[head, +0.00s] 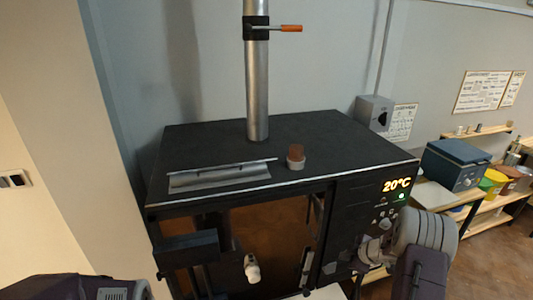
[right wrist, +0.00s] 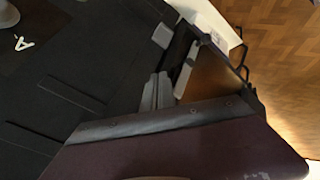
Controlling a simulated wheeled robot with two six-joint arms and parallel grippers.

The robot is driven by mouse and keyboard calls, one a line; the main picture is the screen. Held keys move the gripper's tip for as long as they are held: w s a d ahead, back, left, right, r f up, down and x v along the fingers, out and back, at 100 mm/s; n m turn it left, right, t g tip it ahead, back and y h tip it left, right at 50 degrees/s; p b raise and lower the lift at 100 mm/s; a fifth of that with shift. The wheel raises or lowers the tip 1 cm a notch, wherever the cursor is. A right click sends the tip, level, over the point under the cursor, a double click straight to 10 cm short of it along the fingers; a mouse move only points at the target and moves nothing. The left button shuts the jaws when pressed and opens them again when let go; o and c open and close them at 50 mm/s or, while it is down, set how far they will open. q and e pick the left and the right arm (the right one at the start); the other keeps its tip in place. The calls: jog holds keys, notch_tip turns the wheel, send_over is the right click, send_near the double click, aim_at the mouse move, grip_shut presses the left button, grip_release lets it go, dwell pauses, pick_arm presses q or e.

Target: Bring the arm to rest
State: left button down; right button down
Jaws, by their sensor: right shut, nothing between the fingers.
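My right arm comes in at the lower right of the head view, in front of the kiln's control panel. Its right gripper (head: 371,252) is beside the lower part of that panel. In the right wrist view the grey fingers (right wrist: 155,92) are together with nothing between them. Part of my left arm shows at the lower left corner of the head view; its gripper is out of the picture.
The black kiln (head: 340,140) fills the middle, its panel (head: 396,186) reading 20°C. A metal flue pipe (head: 257,85) with an orange-handled lever (head: 290,28) rises behind. A brown-topped small cylinder (head: 296,157) stands on top. Shelves with a blue box (head: 455,163) are right.

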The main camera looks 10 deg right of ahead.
jog(key=s+a+f+m+g+b, duration=0.2)
jog(key=s+a+m+b, duration=0.4)
jog(key=s+a, duration=0.3)
jog(key=s+a+f+m+g+h+b, duration=0.1)
jog(key=s+a+m+g+b, duration=0.3)
jog(key=s+a, duration=0.6)
jog(key=s+f+m+b, duration=0.1)
jog(key=s+m, duration=0.1)
jog(key=s, duration=0.3)
jog(key=shift+a+h+b, duration=0.3)
jog(key=shift+b, duration=0.1)
